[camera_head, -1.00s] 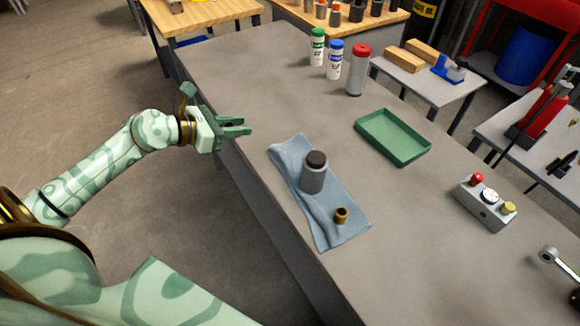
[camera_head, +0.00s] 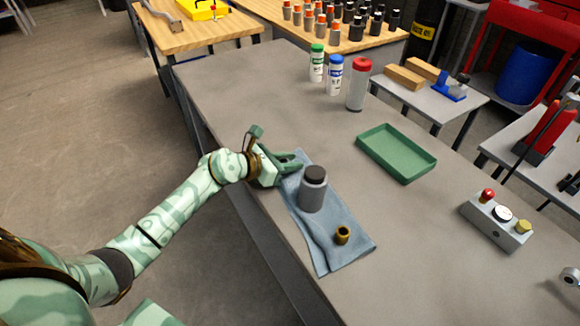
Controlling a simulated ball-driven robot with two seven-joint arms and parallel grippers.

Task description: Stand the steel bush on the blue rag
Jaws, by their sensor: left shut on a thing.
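The blue rag (camera_head: 326,258) lies spread on the grey bench near its left edge. A grey cylinder with a black top (camera_head: 312,192) stands upright on it. A small brass-coloured bush (camera_head: 342,235) stands nearer on the rag. I cannot pick out a separate steel bush with certainty. My left gripper (camera_head: 296,161) is at the rag's far left corner, close beside the grey cylinder. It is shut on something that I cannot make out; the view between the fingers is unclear. My right gripper is not in view.
A green tray (camera_head: 397,153) lies right of the rag. A red-capped canister (camera_head: 358,85), a blue-capped bottle (camera_head: 334,76) and a green-capped bottle (camera_head: 317,64) stand farther back. A control box (camera_head: 497,220) is at the right. Bench between rag and tray is clear.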

